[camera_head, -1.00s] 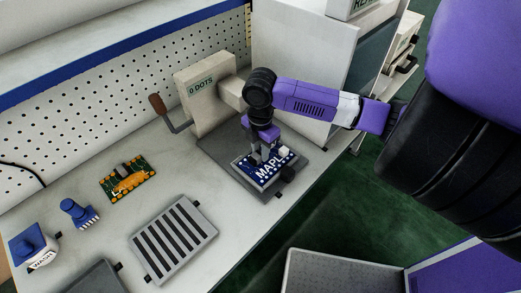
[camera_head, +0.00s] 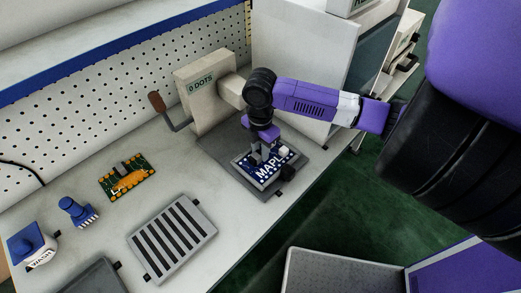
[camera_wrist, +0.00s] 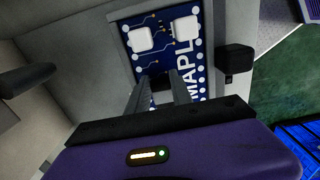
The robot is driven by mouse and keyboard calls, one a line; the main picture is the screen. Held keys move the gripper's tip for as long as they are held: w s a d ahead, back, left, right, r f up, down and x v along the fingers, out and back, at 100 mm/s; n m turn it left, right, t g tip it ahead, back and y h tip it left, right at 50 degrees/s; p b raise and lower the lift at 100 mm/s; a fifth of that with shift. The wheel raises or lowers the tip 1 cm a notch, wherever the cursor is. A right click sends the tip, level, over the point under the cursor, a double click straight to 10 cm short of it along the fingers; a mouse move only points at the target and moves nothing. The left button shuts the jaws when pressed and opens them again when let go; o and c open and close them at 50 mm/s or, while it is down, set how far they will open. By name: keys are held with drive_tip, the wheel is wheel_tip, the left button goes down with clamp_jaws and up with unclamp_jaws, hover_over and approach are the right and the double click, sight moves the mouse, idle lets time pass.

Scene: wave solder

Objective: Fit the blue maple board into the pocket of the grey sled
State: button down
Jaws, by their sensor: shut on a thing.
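The blue maple board (camera_head: 264,173), lettered "MAPL" with white blocks on it, is at the grey sled (camera_head: 268,193) beneath the dispenser. My gripper (camera_head: 264,153) is above the board with its fingers down, shut on it. In the wrist view the board (camera_wrist: 187,62) lies beyond the fingers (camera_wrist: 157,92), with the grey sled (camera_wrist: 110,55) around it and a black clip (camera_wrist: 235,60) to its right. The board looks flat and roughly lined up with the sled. I cannot tell whether it is fully down in the pocket; the fingers hide part of it.
The dispenser (camera_head: 205,92) marked "0 DOTS", with a brown-handled crank (camera_head: 157,104), stands behind. A green board (camera_head: 127,181), a blue-handled brush (camera_head: 78,211), a wash bottle (camera_head: 33,244) and a slotted grey plate (camera_head: 203,230) are on the bench to the left.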

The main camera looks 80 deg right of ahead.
drive_tip(key=c, duration=1.1)
unclamp_jaws()
drive_tip(key=shift+o, duration=0.2)
wheel_tip(320, 180, up, 8)
drive_tip(key=shift+b, duration=0.35)
drive_tip(key=shift+f, duration=0.1)
